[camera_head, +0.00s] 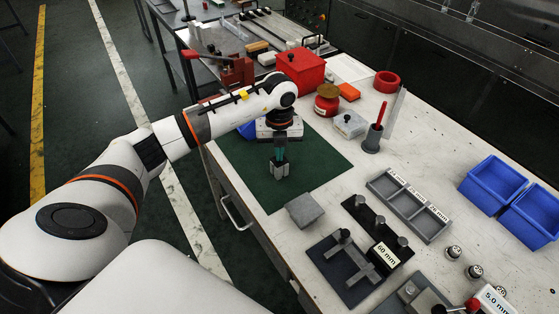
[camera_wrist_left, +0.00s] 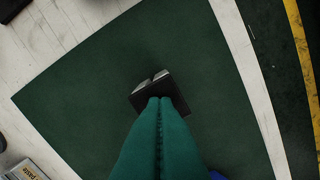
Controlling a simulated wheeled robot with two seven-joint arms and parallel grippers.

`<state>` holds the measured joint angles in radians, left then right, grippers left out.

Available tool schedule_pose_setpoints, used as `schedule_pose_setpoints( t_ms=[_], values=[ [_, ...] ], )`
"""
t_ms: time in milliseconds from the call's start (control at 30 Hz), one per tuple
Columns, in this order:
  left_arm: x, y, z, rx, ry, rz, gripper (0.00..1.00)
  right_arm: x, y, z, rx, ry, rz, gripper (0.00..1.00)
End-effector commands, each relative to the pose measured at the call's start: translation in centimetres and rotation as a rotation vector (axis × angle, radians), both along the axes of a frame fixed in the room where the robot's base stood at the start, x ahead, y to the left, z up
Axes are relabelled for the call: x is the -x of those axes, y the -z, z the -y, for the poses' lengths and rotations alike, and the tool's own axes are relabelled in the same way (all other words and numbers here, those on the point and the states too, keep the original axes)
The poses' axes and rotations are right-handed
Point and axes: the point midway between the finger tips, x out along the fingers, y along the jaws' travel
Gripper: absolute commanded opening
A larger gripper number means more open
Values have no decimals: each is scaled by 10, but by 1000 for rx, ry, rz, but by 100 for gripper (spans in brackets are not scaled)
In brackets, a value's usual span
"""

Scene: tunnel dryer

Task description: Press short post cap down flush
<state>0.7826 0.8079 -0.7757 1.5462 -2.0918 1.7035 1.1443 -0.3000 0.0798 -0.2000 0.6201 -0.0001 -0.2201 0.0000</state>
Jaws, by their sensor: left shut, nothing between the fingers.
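A small grey post (camera_head: 279,170) stands on the green mat (camera_head: 318,158) under my left gripper (camera_head: 280,158). In the left wrist view the post's dark block with lighter grey edges (camera_wrist_left: 147,86) shows just beyond the fingertips. The teal fingers of my left gripper (camera_wrist_left: 162,100) are shut together with nothing between them. They point down at the block's top and overlap it in the picture. I cannot tell whether they touch it. The fingers hide part of its top, so I cannot tell cap from post or how flush the cap sits. My right gripper is not in view.
A grey square block (camera_head: 304,209) lies at the mat's near edge. A red box (camera_head: 300,68), a brown-lidded jar (camera_head: 327,100) and a grey holder (camera_head: 371,142) stand behind. A divided grey tray (camera_head: 408,206), black fixtures (camera_head: 342,268) and blue bins (camera_head: 493,183) are to the right.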

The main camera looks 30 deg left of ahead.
Motion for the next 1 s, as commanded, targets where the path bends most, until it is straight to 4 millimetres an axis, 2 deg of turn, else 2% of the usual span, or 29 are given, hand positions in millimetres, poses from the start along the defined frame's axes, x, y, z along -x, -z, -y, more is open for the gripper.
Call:
schedule_pose_setpoints(
  t_ms=[1000],
  values=[
    [1,8,0,0,1,-5,0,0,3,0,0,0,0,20]
  ],
)
